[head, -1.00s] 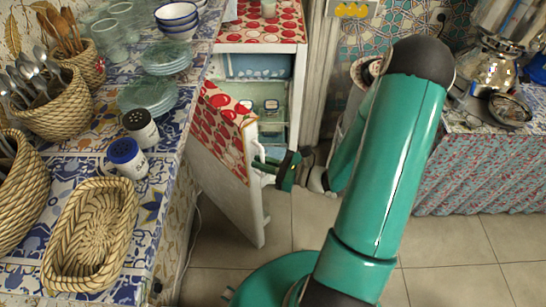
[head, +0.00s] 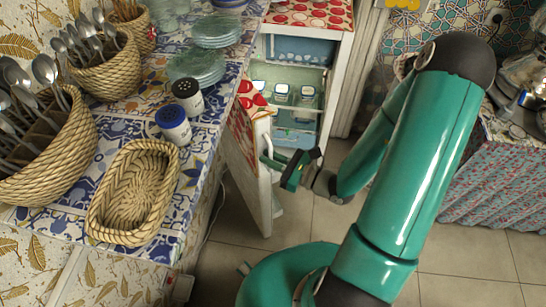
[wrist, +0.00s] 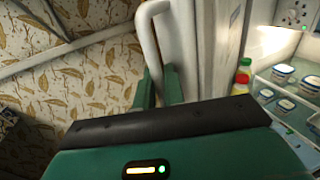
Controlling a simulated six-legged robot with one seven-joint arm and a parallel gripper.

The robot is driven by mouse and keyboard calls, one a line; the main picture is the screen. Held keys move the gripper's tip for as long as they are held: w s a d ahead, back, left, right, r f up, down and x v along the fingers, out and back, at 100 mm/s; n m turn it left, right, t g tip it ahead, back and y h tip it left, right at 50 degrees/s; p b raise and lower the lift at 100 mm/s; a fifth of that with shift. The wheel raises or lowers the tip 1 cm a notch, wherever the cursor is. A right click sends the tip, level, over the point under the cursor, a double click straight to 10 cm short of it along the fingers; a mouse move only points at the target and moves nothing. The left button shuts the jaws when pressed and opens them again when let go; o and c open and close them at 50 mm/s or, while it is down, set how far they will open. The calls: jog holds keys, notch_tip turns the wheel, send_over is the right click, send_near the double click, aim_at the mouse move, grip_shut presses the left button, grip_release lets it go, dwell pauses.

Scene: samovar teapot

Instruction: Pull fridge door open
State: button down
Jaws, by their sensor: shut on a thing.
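The fridge (head: 345,70) stands behind the counter, with a red-and-white patterned top. Its white door (head: 250,190) is swung well open toward the counter at left, showing the lit shelves inside. My gripper (head: 283,168) is at the door's free edge, shut on the white handle (head: 266,150). In the wrist view the curved handle (wrist: 150,35) runs down between my two green fingers (wrist: 160,86); its lower part is hidden by them. The door's inner side (wrist: 214,45) shows to the right of the fingers.
The tiled counter (head: 205,140) at left is close to the door and holds a woven basket (head: 133,190), shakers (head: 173,125) and glass plates (head: 196,68). Small tubs (head: 283,93) sit on the fridge shelf. Bare floor (head: 325,220) lies between door and my arm. A cloth-fronted counter (head: 485,180) stands at right.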

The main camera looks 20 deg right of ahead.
jog(key=c, duration=1.6)
grip_release()
jog(key=shift+d, duration=0.1)
jog(key=v, duration=1.3)
jog(key=shift+s+d, duration=0.25)
jog(key=shift+s, duration=0.05)
